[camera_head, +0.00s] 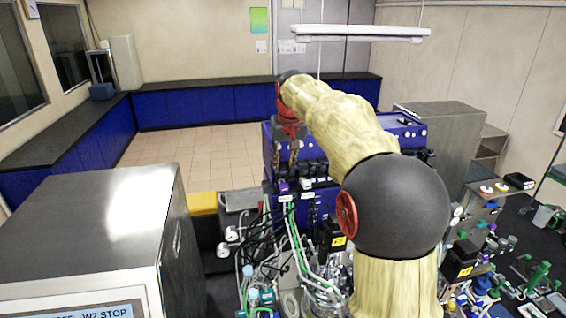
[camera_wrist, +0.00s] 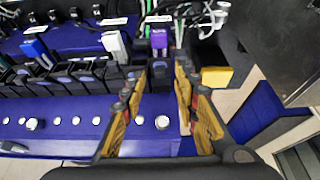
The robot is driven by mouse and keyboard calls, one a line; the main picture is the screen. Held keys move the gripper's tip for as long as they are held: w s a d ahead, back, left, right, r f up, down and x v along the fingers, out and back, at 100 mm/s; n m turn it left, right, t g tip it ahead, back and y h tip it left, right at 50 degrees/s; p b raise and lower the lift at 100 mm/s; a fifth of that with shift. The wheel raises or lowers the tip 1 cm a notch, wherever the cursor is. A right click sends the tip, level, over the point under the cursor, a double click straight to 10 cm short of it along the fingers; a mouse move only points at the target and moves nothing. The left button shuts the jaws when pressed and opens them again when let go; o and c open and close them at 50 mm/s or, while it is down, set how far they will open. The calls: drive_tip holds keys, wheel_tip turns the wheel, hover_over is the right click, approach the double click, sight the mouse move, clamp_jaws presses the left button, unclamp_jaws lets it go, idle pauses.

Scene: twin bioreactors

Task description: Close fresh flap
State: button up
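My gripper (camera_head: 286,158) points down at the front unit's pump row in the head view. In the wrist view my gripper (camera_wrist: 168,72) has its two yellow fingers apart, with nothing clearly held between them. A purple flap-like piece (camera_wrist: 159,40) lies just beyond the fingertips, above a black pump head (camera_wrist: 162,72) that shows between them. It also shows small in the head view (camera_head: 283,187). A white piece (camera_wrist: 115,45) and a blue piece (camera_wrist: 36,49) sit along the same row. No label reads "fresh", and I cannot tell the flap's exact angle.
The blue bioreactor housing (camera_wrist: 70,118) with white knobs lies below the pump row. Green and white tubes (camera_head: 293,228) and cables crowd the near side. A grey cabinet (camera_head: 90,225) stands at left. A yellow block (camera_wrist: 217,77) is right of the fingers. The tiled floor behind is clear.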

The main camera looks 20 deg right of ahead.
drive_tip(key=shift+x, duration=0.95)
drive_tip(key=shift+r, duration=0.1)
drive_tip(key=shift+c, duration=0.3)
drive_tip(key=shift+c, duration=1.2)
drive_tip(key=shift+a, duration=0.1)
clamp_jaws()
